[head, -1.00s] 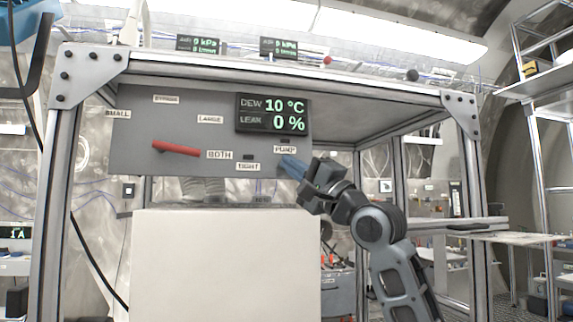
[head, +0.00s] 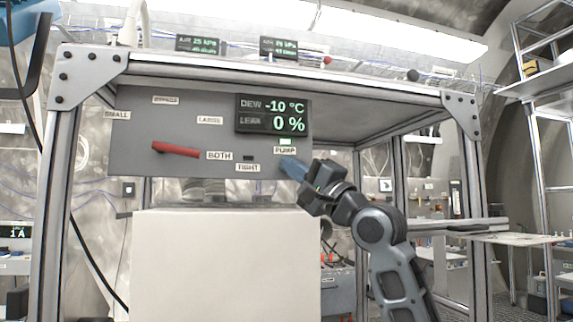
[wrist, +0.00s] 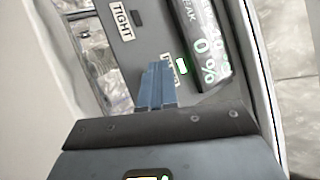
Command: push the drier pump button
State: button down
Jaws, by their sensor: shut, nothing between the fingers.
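The grey drier panel (head: 135,145) hangs under the frame's top. Its PUMP label (head: 285,151) is at the lower right, with a small green-lit indicator (head: 286,142) just above it. The lit indicator also shows in the wrist view (wrist: 181,66). My gripper (head: 284,161) is shut and empty, its blue fingers just below the PUMP label at the panel. In the wrist view the fingertips (wrist: 156,68) partly cover the label. A button under the fingertips is hidden, and I cannot tell whether they touch it.
A display (head: 273,115) above the label reads DEW -10 °C and 0 %. A red lever (head: 176,150) sits further left on the panel. A white box (head: 225,262) stands below the panel, left of my arm. A metal frame post (head: 466,190) stands at right.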

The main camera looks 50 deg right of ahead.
jog(key=s+a+p, duration=0.2)
jog(key=s+a, duration=0.1)
jog(key=s, duration=0.2)
jog(key=shift+a, duration=0.2)
dwell(0.3)
